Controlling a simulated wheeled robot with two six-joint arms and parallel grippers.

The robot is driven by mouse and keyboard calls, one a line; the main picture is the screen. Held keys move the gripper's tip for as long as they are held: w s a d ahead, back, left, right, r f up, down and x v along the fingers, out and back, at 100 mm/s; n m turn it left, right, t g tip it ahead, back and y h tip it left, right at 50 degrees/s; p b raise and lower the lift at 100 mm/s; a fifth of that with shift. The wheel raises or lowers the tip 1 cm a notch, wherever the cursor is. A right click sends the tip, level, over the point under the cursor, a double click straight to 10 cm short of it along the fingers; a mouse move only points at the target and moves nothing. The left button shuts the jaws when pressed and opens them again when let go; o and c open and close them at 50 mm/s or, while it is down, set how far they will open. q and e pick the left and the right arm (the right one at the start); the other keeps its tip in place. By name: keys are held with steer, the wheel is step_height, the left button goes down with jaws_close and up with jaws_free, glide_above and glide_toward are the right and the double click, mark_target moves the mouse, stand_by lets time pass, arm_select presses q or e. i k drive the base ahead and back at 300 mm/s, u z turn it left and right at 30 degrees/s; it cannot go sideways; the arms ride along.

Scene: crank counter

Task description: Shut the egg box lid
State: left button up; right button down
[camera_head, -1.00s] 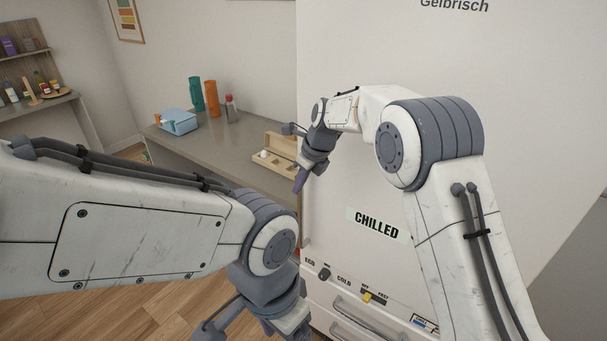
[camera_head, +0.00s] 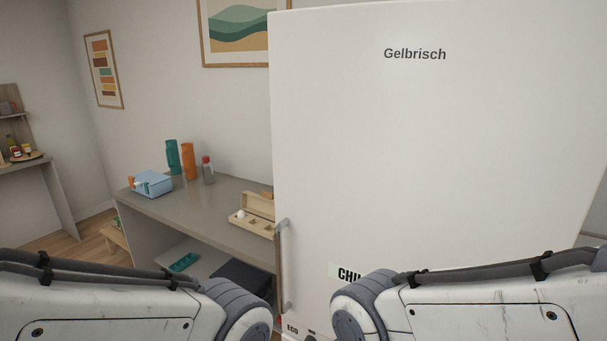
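The egg box (camera_head: 249,224) is a light wooden box on the grey counter, just left of the white fridge. Its lid (camera_head: 259,205) stands raised at the back, so the box is open. A white egg (camera_head: 241,214) shows at the left end of the box. The fridge edge hides the right end of the box. Only the upper links of my two arms show at the bottom of the view. Neither gripper is in view.
The tall white fridge (camera_head: 430,150) fills the right side, with a vertical handle (camera_head: 283,265) on its left edge. On the counter (camera_head: 185,208) stand a blue box (camera_head: 152,184), a teal bottle (camera_head: 173,158), an orange bottle (camera_head: 189,161) and a grey red-capped bottle (camera_head: 207,170). The counter's front middle is clear.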

mark_target(263, 206)
steer(key=u, duration=0.05)
steer(key=k, duration=0.6)
steer(key=u, duration=0.65)
steer(key=i, duration=1.05)
steer(key=u, duration=0.7)
steer(key=i, duration=1.6)
steer(key=z, duration=0.4)
steer(key=i, duration=0.85)
steer(key=z, duration=1.45)
steer(key=i, duration=0.7)
steer(key=z, duration=0.55)
